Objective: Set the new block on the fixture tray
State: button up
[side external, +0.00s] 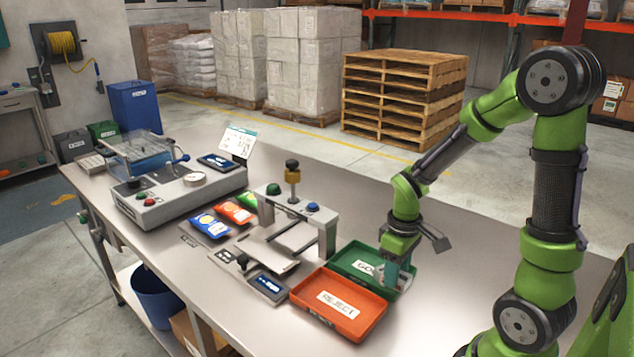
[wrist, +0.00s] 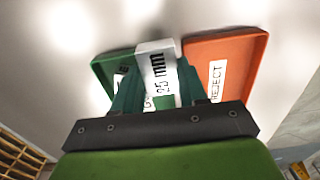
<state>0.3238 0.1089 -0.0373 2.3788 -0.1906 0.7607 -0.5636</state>
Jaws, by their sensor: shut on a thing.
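My gripper (side external: 397,270) is over the green tray (side external: 345,263) in the side view, its fingers low at the tray's right end. In the wrist view my gripper (wrist: 157,82) is shut on a pale grey block (wrist: 158,62) marked "25 mm", which stands up between the two teal fingers. In the side view the block is mostly hidden by the fingers. A flat metal plate (side external: 268,254) lies at the foot of a grey press frame (side external: 326,238); it may be the fixture tray, but no label shows that. I see no block on it.
The orange REJECT tray (side external: 347,327) stands in front of the green tray; it also shows in the wrist view (wrist: 240,50). The press has an upright plunger (side external: 292,172). The bench behind the trays is clear.

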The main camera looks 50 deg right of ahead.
jog(key=shift+s+a, duration=0.45)
jog(key=shift+s, duration=0.25)
jog(key=shift+n, duration=0.8)
jog(key=w+a, duration=0.1)
jog(key=w, duration=0.2)
jog(key=w+a, duration=0.2)
jog(key=w, duration=0.2)
jog(key=w+a, duration=0.2)
jog(key=w, duration=0.1)
jog(key=shift+w+a+r, duration=0.15)
jog(key=shift+w+r, duration=0.2)
jog(key=shift+w, duration=0.05)
jog(key=w+a+r+m, duration=0.1)
jog(key=w+a+r, duration=0.2)
jog(key=w, duration=0.3)
send_over(265, 251)
jog(key=shift+s+f+m, duration=0.2)
jog(key=shift+f+m, duration=0.1)
jog(key=shift+f, duration=0.55)
jog(key=shift+w, duration=0.2)
jog(key=shift+f, duration=1.8)
jog(key=shift+f, duration=0.1)
jog(key=o, duration=1.1)
